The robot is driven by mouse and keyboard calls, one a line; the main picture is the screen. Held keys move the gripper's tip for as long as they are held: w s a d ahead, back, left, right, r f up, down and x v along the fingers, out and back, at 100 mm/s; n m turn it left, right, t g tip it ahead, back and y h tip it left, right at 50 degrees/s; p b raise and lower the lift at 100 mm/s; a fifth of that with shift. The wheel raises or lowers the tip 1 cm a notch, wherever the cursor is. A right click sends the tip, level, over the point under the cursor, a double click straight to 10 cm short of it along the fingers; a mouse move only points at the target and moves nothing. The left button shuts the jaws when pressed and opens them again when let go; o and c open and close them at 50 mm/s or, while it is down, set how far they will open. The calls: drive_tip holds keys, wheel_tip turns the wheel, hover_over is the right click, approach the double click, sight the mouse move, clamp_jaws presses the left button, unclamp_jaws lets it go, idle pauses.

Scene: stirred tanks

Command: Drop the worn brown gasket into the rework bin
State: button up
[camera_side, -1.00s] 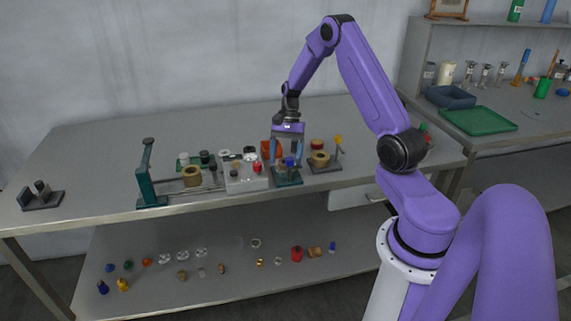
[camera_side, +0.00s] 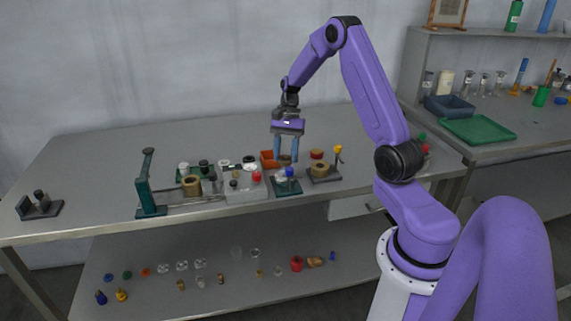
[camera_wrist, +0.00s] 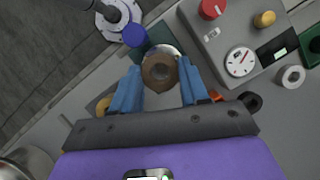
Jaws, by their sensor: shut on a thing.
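In the side view my gripper (camera_side: 286,156) is above the teal-based stand (camera_side: 287,188) with the blue knob. The gasket shows there only as a small brown spot between the fingertips. An orange open box (camera_side: 268,157), which may be the rework bin, stands just left of and behind the fingers. I see no label on it. In the wrist view only a sliver of orange (camera_wrist: 215,95) shows by the right finger.
A white control box (camera_side: 245,188) with a red button and dial stands left of the stand. A brown-ringed block (camera_side: 321,172) with a yellow-topped post is on the right. A teal-posted fixture (camera_side: 150,190) stands farther left. A blue bin (camera_side: 449,106) is on the right bench.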

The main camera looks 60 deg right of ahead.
sight(285, 156)
wheel_tip(285, 156, up, 4)
drive_tip(key=shift+r, duration=0.2)
drive_tip(key=shift+w+d+r, duration=0.1)
drive_tip(key=shift+w+r, duration=0.1)
drive_tip(key=shift+r, duration=0.05)
drive_tip(key=w+d+f+m+t, duration=0.2)
drive_tip(key=w+d+f+m, duration=0.2)
drive_tip(key=w, duration=0.5)
drive_tip(key=d+m, duration=0.2)
drive_tip(key=d, duration=0.1)
drive_tip(key=shift+w+d, duration=0.15)
drive_tip(key=shift+w, duration=0.1)
drive_tip(key=shift+f, duration=2.3)
drive_tip(key=o, duration=1.5)
